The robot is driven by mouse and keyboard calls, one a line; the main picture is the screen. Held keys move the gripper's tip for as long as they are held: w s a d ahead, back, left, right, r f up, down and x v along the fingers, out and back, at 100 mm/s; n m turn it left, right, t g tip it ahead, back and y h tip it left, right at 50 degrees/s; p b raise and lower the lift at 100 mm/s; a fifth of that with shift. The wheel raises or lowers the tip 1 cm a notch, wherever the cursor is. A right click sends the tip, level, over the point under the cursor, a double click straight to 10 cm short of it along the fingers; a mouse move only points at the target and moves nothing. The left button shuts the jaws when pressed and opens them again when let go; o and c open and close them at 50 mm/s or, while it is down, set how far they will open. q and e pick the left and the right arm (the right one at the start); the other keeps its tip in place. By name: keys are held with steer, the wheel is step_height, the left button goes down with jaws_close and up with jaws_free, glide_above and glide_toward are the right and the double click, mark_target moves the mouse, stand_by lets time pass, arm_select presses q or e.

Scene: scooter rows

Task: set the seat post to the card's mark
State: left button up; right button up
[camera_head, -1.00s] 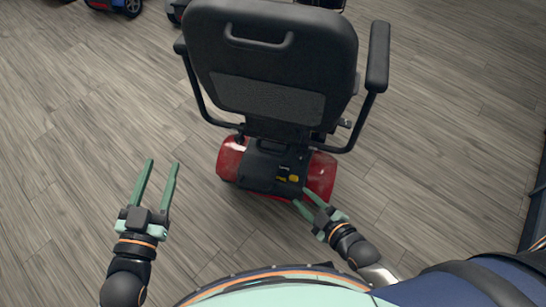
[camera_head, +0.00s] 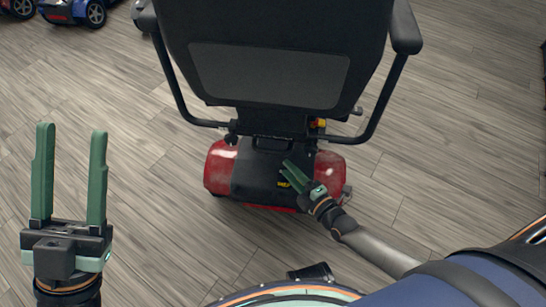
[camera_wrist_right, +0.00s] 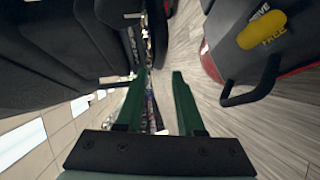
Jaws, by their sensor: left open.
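The scooter's black seat (camera_head: 270,75) fills the upper middle of the head view, seen from behind. Its seat post is hidden behind the seat back, and I cannot make out a card or its mark. The red rear body (camera_head: 222,165) with a black cover (camera_head: 258,170) is below. My right gripper (camera_head: 284,167) is over this cover, close to a yellow marking (camera_head: 284,184). In the right wrist view its fingers (camera_wrist_right: 160,75) are apart with nothing between them. My left gripper (camera_head: 72,128) is open and empty over the floor at the left.
A small orange-yellow part (camera_head: 320,123) shows under the seat's right side. Armrests (camera_head: 405,28) flank the seat. Other scooters (camera_head: 75,10) stand at the upper left; floor at both sides is clear.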

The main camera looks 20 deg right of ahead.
arm_select(q)
steer(key=shift+w+d+f+b, duration=0.1)
steer(key=shift+d+f+b, duration=0.05)
steer(key=shift+f+b, duration=0.8)
steer(key=shift+w+d+f+b, duration=0.1)
steer(key=shift+f+b, duration=0.5)
steer(key=shift+f, duration=0.6)
arm_select(e)
steer(key=x, duration=0.8)
jaws_close()
